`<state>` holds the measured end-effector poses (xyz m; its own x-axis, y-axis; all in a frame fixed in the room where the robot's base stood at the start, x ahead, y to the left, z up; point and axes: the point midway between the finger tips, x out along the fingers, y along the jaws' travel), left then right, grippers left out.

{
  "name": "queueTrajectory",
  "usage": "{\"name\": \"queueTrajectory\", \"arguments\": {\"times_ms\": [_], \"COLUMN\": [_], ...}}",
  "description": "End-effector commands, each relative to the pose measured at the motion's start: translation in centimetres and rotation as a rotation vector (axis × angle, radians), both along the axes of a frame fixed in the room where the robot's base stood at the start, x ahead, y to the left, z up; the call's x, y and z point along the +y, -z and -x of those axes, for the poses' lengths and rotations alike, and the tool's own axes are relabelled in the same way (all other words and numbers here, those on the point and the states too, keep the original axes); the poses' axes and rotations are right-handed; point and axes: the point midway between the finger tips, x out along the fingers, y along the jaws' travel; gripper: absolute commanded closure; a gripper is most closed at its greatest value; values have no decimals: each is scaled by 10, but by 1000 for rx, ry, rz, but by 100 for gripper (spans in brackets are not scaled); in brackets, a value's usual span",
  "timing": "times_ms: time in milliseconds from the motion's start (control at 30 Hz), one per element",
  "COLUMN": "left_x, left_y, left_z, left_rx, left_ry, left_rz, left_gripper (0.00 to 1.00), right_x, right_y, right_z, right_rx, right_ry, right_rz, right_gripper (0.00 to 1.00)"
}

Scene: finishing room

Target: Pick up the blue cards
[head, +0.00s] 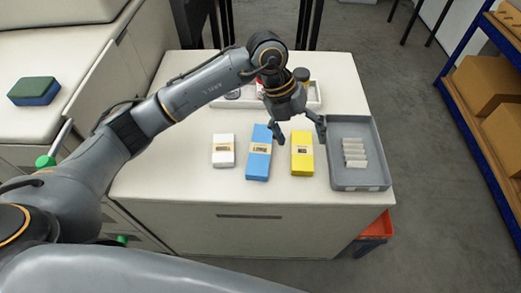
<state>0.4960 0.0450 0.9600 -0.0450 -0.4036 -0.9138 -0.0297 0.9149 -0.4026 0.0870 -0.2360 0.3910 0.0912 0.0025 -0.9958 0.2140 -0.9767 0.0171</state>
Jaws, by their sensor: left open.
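My left gripper (299,136) is open and empty. Its fingers point down at the far ends of the blue and yellow packs, one finger near the blue cards' far end and the other near the grey tray's edge. I cannot tell whether a finger touches anything. My right gripper is not in view.
The white pack (223,151) lies left of the blue cards, the yellow pack (302,159) right. A grey tray (357,179) holds several pale rolls. A white tray (314,102) with jars stands behind, partly hidden by my arm. The table front (180,188) is clear.

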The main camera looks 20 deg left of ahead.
Motion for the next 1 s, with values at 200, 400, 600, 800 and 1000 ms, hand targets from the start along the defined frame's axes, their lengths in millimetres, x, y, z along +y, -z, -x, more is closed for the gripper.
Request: {"name": "queueTrajectory", "arguments": {"times_ms": [200, 400, 600, 800, 1000], "left_x": [86, 99, 98, 98, 102], "left_y": [-8, 13, 52, 73, 91], "left_z": [-29, -30, -29, -30, -27], "left_rx": [-14, -6, -8, -11, -7], "left_ry": [-134, -158, -156, -155, -155], "left_rz": [-372, -427, -422, -420, -421], "left_gripper": [17, 17, 17, 17, 17], "right_x": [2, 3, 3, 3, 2], "right_y": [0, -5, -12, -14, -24], "right_z": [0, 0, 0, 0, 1], "right_rx": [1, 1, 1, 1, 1], "right_ry": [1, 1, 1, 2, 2], "right_rz": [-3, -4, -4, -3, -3], "right_gripper": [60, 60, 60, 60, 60]}}
